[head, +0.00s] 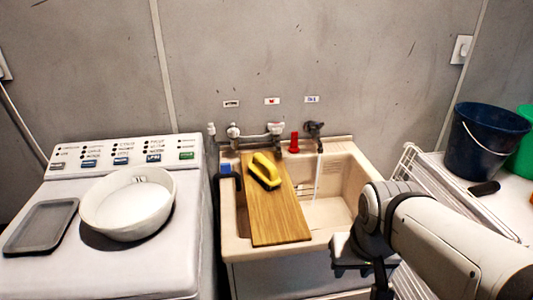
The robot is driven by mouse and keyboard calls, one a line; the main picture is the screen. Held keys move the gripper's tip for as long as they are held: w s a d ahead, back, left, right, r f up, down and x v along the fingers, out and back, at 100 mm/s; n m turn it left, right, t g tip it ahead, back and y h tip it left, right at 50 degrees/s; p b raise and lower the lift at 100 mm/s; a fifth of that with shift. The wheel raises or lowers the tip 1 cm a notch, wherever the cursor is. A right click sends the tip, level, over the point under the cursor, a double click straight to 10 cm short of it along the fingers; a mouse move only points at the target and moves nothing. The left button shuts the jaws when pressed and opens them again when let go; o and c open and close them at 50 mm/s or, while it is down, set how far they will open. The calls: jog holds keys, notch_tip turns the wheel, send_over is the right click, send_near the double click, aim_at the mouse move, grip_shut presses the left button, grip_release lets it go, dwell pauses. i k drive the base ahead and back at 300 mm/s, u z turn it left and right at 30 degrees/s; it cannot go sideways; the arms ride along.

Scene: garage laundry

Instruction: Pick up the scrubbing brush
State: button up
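The scrubbing brush (264,168) is yellow with a dark underside. It lies at the far end of a wooden board (275,217) that rests across the left part of the sink (344,172). My gripper (378,287) is at the lower right, over the front right edge of the sink, pointing down. It is well apart from the brush, to its right and nearer to me. My arm hides most of it and the frame edge cuts it off, so I cannot see whether the fingers are open.
Taps (276,128) and a red bottle (294,143) stand behind the sink. Water runs into the basin. A washing machine at left holds a white bowl (128,202) and grey tray (41,226). A wire rack (404,160), dark blue bucket (484,138) and green bucket (523,150) are at right.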

aim_at(262, 168)
jog(key=u, duration=1.75)
jog(key=k, duration=0.7)
jog(key=z, duration=0.95)
jog(key=i, duration=1.05)
jog(key=z, duration=0.05)
